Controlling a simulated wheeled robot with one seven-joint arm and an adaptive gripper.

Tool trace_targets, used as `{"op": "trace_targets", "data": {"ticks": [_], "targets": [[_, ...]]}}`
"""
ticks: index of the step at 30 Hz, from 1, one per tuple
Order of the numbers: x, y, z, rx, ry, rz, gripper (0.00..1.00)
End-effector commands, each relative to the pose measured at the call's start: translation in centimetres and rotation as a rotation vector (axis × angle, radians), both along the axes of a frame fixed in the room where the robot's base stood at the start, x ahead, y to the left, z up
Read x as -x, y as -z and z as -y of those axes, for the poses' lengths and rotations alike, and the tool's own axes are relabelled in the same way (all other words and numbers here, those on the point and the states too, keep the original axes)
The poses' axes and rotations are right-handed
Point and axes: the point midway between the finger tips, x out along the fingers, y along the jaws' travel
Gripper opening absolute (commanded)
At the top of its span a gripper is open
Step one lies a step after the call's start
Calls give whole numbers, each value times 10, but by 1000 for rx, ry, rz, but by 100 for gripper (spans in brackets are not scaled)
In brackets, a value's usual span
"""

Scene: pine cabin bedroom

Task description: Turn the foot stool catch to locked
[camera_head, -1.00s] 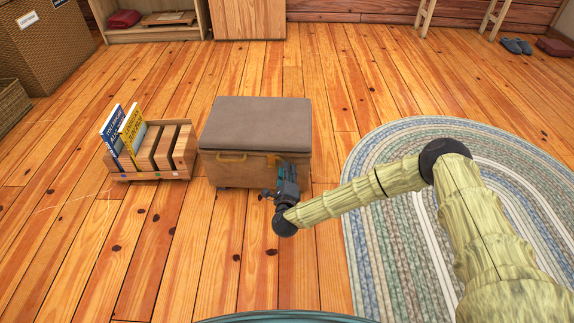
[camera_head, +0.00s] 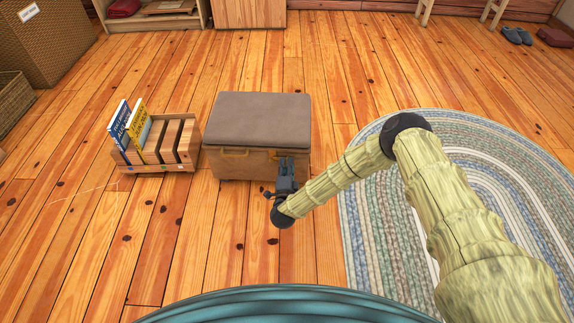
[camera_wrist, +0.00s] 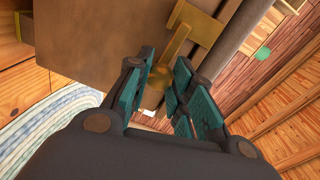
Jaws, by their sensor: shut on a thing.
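The foot stool (camera_head: 258,118) is a tan box with a padded grey-brown lid, which looks closed. My gripper (camera_head: 286,164) is at the right part of the stool's front face. In the wrist view the brass catch (camera_wrist: 177,42) has a plate and a lever on the stool's side. My gripper (camera_wrist: 160,82) is shut on the lever's end, with the teal finger pads on either side of it. In the head view my gripper hides most of the catch.
A wooden book rack (camera_head: 160,145) with a few books stands just left of the stool. A braided oval rug (camera_head: 370,230) lies to the right, under my arm. Wicker baskets (camera_head: 55,40) are at the far left. The floor in front of the stool is clear.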

Motion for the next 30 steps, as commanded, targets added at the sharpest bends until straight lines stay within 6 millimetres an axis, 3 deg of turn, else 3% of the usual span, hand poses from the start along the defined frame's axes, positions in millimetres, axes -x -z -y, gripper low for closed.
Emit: {"op": "trace_targets", "data": {"ticks": [15, 16, 19, 30], "targets": [[1, 1, -2, 20, -3, -3, 0], [1, 1, -2, 20, -3, -3, 24], [1, 1, -2, 20, -3, -3, 43], [2, 0, -1, 20, -1, -2, 45]]}}
